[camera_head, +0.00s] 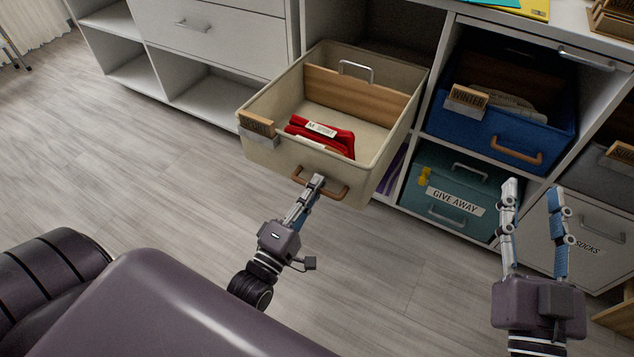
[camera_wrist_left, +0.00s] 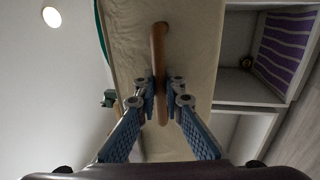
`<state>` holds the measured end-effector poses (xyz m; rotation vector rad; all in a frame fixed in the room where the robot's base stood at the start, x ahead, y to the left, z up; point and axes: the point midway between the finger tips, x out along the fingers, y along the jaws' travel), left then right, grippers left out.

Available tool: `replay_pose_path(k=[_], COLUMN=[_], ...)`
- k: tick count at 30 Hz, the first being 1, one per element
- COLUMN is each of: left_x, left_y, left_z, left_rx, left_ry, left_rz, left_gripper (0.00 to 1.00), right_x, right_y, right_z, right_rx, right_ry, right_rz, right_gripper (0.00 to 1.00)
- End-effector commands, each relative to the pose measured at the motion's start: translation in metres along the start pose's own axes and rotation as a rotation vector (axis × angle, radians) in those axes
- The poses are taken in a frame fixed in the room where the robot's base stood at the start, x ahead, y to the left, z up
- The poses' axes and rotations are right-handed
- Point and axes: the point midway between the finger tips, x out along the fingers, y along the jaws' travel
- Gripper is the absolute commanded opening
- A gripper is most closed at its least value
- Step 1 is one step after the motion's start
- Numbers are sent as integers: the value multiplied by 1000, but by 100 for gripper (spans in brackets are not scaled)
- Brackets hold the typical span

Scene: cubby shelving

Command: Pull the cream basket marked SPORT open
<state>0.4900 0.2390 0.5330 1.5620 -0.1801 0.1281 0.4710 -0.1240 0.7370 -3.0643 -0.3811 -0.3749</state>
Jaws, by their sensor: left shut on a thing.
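The cream basket (camera_head: 385,168) stands well out of its cubby in the head view, with a wooden tag (camera_head: 257,124) on its front left corner. The writing on that tag is hard to read. Inside lie a red folded cloth labelled M. SPORT (camera_head: 325,137) and a wooden divider (camera_head: 355,95). My left gripper (camera_head: 317,184) is shut on the basket's brown front handle (camera_head: 335,192). The left wrist view shows the handle (camera_wrist_left: 159,60) between the fingers.
A blue WINTER basket (camera_head: 470,128) and a teal GIVE AWAY box (camera_head: 430,165) sit in cubbies to the right. A SOCKS box (camera_head: 560,222) is further right. Purple striped cloth (camera_head: 392,175) lies in the cubby below. The floor on the left is clear.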

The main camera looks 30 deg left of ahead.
Motion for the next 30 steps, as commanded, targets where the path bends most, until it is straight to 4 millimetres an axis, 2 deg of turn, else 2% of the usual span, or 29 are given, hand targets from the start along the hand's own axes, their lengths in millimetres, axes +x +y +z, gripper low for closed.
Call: replay_pose_path(k=[8, 9, 14, 23, 26, 30], left_x=[-1, -1, -1, -3, -12, -37], left_y=[-2, -2, -1, -1, -1, -2], left_z=[0, 0, 0, 0, 0, 0], left_rx=[0, 0, 0, 0, 0, 1], left_ry=[0, 0, 0, 0, -1, -2], left_rz=[-3, -3, -2, -2, -3, -7], left_gripper=[0, 11, 26, 26, 26, 26], right_x=[0, 0, 0, 0, 0, 0], right_y=[0, 0, 0, 0, 0, 0], right_z=[0, 0, 0, 0, 0, 0], right_rx=[0, 0, 0, 0, 0, 0], right_ry=[-1, -1, -1, 2, 2, 2], right_rz=[0, 0, 1, -1, -1, -1], right_gripper=[40, 40, 40, 40, 40, 40])
